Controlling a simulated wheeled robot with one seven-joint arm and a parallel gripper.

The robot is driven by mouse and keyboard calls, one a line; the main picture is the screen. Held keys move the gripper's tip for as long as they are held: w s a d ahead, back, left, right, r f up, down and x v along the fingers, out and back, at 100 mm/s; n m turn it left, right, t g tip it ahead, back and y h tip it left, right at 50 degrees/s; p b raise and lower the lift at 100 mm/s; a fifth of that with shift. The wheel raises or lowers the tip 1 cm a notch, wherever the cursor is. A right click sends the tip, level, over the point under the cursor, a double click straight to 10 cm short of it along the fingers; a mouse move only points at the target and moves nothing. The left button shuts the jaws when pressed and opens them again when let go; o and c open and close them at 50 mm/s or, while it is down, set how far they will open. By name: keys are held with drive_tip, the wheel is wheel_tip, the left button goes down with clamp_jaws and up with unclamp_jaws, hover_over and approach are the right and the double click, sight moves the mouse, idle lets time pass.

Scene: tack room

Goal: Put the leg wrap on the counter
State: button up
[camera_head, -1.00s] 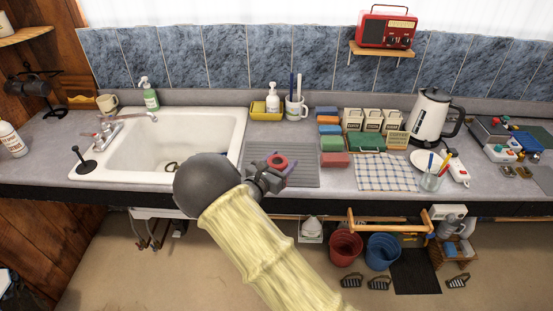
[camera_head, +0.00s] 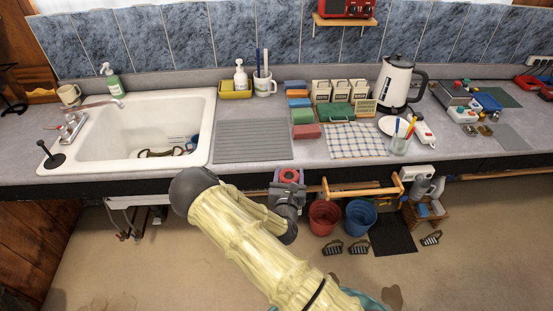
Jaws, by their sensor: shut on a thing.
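The leg wrap (camera_head: 289,175) is a small red roll with a paler middle. My gripper (camera_head: 289,184) is shut on it. The grey counter (camera_head: 230,172) runs across the view. My fingers are small and partly hidden behind my wrist, so the grip is not clear in detail.
The sink (camera_head: 135,150) is at left, beside a grey ribbed drain mat (camera_head: 252,141). A checked cloth (camera_head: 356,141), several coloured blocks, a kettle (camera_head: 395,84) and a pen glass (camera_head: 401,144) stand on the right. A wooden rail (camera_head: 360,191) and two buckets are below the counter.

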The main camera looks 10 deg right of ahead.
drive_tip(key=s+d+f+n+y, duration=0.2)
drive_tip(key=s+d+f+y, duration=0.1)
drive_tip(key=s+f+y, duration=0.1)
drive_tip(key=shift+s+d+f, duration=0.3)
drive_tip(key=shift+s+f, duration=0.1)
drive_tip(key=shift+f, duration=0.45)
drive_tip(key=shift+d+f, duration=0.1)
drive_tip(key=shift+d, duration=0.05)
